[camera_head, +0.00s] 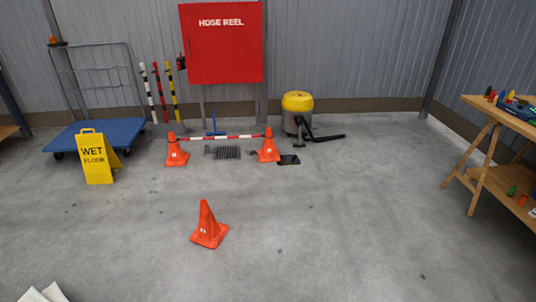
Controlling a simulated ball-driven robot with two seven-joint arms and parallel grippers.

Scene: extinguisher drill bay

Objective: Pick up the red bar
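The red bar (221,137) is striped red and white and lies level across the tops of two orange traffic cones on the floor near the back wall. The left cone (177,152) and the right cone (268,148) stand upright under its ends. A dark floor grate (227,153) lies below and behind the bar. Neither of my grippers is in view, so nothing shows them near the bar.
Another orange cone (208,228) stands on the open floor in front. A yellow wet floor sign (97,160) and blue trolley (107,134) stand left. A yellow vacuum (297,113) is right of the bar; a wooden workbench (487,107) is far right. A white object (43,294) is cut off at bottom left.

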